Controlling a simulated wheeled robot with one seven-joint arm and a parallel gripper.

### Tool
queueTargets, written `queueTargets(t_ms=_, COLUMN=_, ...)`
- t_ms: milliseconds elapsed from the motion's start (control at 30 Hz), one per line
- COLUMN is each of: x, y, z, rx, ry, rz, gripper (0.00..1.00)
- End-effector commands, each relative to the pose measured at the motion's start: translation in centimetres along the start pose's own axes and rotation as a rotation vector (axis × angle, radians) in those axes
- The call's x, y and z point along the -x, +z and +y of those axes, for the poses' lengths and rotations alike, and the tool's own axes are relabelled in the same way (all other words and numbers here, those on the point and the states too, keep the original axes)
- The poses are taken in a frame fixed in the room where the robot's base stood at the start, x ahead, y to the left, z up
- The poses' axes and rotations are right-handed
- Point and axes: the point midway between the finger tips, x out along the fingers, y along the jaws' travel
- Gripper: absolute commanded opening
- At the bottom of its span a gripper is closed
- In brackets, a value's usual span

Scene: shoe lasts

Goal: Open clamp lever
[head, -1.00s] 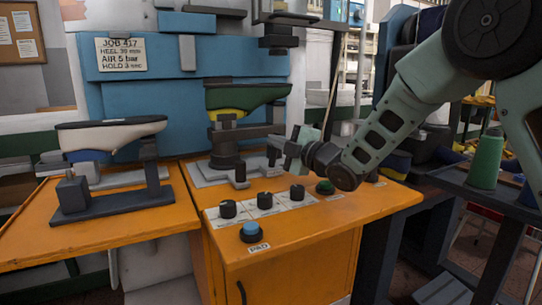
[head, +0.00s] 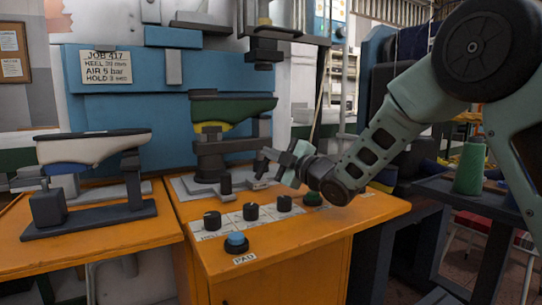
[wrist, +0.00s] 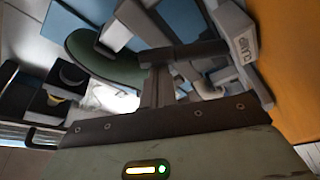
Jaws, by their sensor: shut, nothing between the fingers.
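The green shoe last (head: 235,109) with a yellow underside is mounted sole up on a dark stand (head: 209,160) on the orange bench. It also shows in the wrist view (wrist: 95,55). My gripper (head: 268,154) is shut and empty, low at the right of the stand. In the wrist view its closed fingers (wrist: 158,88) reach towards a dark bar (wrist: 187,52), which looks like the clamp lever; I cannot tell whether they touch. A grey block marked CLAMP (wrist: 243,45) is beside the bar. In the head view the lever is hard to separate from my fingers.
Black knobs (head: 250,211) and a blue button (head: 236,241) are in front of the stand. A white last (head: 93,148) stands on a fixture at left. Green thread (head: 470,168) stands on a dark table at right. The orange top (head: 335,222) is clear at front right.

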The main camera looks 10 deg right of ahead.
Motion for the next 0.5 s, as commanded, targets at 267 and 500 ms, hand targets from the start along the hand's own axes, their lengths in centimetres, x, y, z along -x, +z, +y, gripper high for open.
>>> queueTargets(t_ms=267, x=-0.1, y=-0.2, z=0.4, rx=0.001, ry=0.001, rz=0.001, gripper=0.00)
queueTargets(t_ms=500, x=-0.7, y=-2.0, z=3.9, rx=0.003, ry=0.003, rz=0.003, gripper=0.00)
